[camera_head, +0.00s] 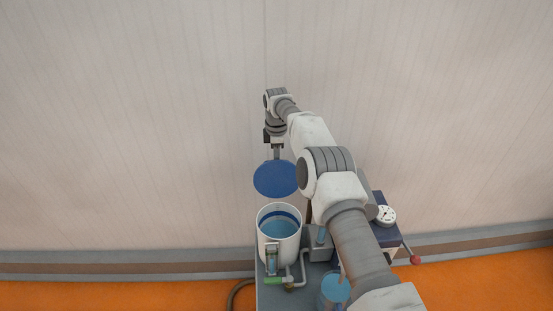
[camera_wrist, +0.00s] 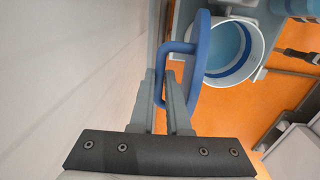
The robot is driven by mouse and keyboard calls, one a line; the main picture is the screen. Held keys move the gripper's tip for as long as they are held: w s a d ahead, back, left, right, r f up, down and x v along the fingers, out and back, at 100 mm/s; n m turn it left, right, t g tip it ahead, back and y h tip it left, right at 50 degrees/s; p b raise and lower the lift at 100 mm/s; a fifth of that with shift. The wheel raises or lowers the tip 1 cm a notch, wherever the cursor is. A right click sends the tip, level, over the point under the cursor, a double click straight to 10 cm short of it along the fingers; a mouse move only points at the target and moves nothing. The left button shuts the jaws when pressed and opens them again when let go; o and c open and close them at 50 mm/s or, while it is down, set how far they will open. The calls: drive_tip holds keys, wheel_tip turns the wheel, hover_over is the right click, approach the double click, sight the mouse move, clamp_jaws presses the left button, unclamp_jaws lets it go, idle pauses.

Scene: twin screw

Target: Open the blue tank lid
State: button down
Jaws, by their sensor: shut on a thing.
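The blue tank lid (camera_head: 276,179) is a round disc held in the air just above and behind the white tank in the head view. In the wrist view the lid (camera_wrist: 203,62) is seen nearly edge-on, with its blue loop handle (camera_wrist: 163,58) between my fingers. My gripper (camera_wrist: 170,80) is shut on that handle. The white tank (camera_head: 279,240) is open at the top, with blue liquid and a blue band inside. In the wrist view the tank (camera_wrist: 232,52) is right of the lid, and the lid is apart from its rim.
A second vessel with blue liquid (camera_head: 334,291) stands at the front of the grey bench. A gauge (camera_head: 385,215) and a red knob (camera_head: 415,260) are on the right. Pipes with a green handle (camera_head: 273,281) are at the tank's front. A pale wall (camera_head: 130,130) rises behind.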

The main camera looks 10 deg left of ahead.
drive_tip(key=shift+d+f, duration=0.1)
drive_tip(key=c, duration=0.9)
unclamp_jaws()
drive_tip(key=r+p, duration=0.1)
drive_tip(key=r, duration=0.5)
drive_tip(key=r+p, duration=0.1)
drive_tip(key=r, duration=0.4)
drive_tip(key=s+r+p, duration=0.1)
drive_tip(key=r, duration=0.5)
drive_tip(key=shift+r, duration=0.3)
drive_tip(key=shift+d, duration=0.1)
